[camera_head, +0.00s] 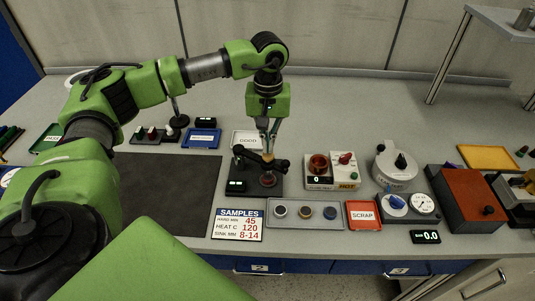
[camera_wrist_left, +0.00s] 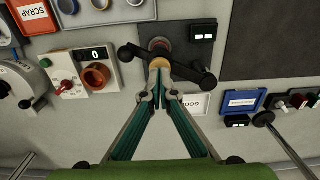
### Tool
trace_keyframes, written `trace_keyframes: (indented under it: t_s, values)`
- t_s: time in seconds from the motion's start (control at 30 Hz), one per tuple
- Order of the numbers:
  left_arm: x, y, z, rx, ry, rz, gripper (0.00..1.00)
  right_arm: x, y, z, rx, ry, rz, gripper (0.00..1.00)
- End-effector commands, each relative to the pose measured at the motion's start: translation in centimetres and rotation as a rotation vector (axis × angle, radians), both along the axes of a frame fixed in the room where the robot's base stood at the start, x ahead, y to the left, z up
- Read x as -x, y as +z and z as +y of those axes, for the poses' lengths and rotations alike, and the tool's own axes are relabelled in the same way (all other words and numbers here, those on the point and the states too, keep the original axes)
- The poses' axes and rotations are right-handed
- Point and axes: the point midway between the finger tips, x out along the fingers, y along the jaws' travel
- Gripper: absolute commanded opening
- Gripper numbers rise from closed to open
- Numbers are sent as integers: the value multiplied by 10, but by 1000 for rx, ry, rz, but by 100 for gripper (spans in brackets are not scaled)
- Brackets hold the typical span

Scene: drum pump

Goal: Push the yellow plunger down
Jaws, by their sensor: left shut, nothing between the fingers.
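A tan-yellow knob (camera_wrist_left: 160,63), which looks like the plunger, sits on a black device with a crossing black arm (camera_wrist_left: 188,73). In the head view the device's dark base (camera_head: 262,188) stands near the middle of the bench, with a reddish round part (camera_head: 268,180) under the arm. My left gripper (camera_head: 268,150) points down over this device and is shut and empty. In the left wrist view its fingertips (camera_wrist_left: 160,97) are together, close to the knob. I cannot tell whether they touch it. The fingers partly hide the knob in the head view. My right gripper is not in view.
A GOOD tray (camera_head: 246,136) lies just behind the device. A box with a red cup (camera_head: 318,165) stands to its right. A sample tray (camera_head: 340,216) and SAMPLES sign (camera_head: 238,225) lie in front. The dark mat (camera_head: 165,190) on the left is clear.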

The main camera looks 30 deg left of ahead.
Motion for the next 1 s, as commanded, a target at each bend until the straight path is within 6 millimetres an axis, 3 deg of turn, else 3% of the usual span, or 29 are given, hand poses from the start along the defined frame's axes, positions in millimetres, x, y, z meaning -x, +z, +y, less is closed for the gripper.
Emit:
trace_keyframes:
  t_s: [1.0]
  values:
    - [0, -27, 0, 1, 0, 1, 0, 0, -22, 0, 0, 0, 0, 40]
